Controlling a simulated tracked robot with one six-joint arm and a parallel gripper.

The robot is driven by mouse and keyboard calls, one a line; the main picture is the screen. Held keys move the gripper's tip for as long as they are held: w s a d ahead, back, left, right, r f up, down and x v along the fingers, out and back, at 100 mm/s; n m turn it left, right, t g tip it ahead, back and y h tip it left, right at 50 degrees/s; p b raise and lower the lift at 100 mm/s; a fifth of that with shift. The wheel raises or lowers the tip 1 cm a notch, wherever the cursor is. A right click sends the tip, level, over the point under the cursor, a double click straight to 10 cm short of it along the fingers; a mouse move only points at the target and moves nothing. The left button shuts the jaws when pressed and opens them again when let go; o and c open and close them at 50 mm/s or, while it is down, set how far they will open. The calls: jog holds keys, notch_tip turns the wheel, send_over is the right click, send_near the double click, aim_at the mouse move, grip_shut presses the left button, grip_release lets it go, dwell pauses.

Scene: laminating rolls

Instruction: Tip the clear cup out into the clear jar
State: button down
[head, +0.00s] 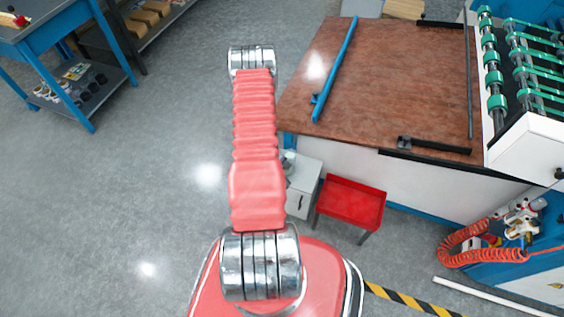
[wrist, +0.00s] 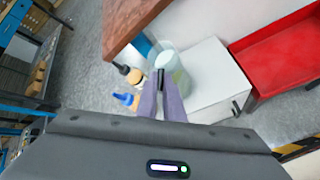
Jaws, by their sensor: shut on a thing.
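In the wrist view, my gripper (wrist: 161,76) reaches forward with its two pale purple fingers close together, shut on a see-through vessel. I take this vessel to be the clear cup (wrist: 166,53), with a pale round patch showing in it. Clear, greenish walls (wrist: 181,82) show around and right of the fingertips, against the white cabinet. They may be the clear jar, but cup and jar outlines overlap and I cannot tell them apart surely. In the head view my arm hides the gripper; only a bit of greyish clear vessel (head: 289,160) shows beside it.
A white cabinet (head: 304,178) stands beside the red tray stand (head: 352,203). The brown-topped table (head: 400,80) rises behind them. In the wrist view, bottles with a black cap (wrist: 134,76) and a blue cap (wrist: 125,99) stand left of the fingers. Open floor lies left.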

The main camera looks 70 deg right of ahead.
jog(key=shift+w+d+f+n+g+y, duration=0.15)
jog(key=shift+f+n+g+y, duration=0.1)
jog(key=shift+n+g+y, duration=0.45)
jog(key=shift+w+f+n+g+y, duration=0.15)
jog(key=shift+n+g+y, duration=0.25)
jog(key=shift+g, duration=0.6)
jog(key=shift+w+d+f+n+g+y, duration=0.15)
jog(key=shift+n+g+y, duration=0.2)
jog(key=shift+g, duration=0.25)
jog(key=shift+a+f+n+g+y, duration=0.15)
jog(key=shift+n+g+y, duration=0.2)
jog(key=shift+g, duration=0.25)
jog(key=shift+w+d+n+g+y, duration=0.3)
jog(key=shift+n+g, duration=0.5)
jog(key=shift+g, duration=0.45)
jog(key=shift+w+d+n+g+y, duration=0.15)
jog(key=shift+w+n+g+y, duration=0.25)
jog(key=shift+n+g, duration=0.6)
jog(key=shift+w+d+n+g+y, duration=0.3)
jog(key=shift+n+g, duration=0.3)
jog(key=shift+g, duration=0.85)
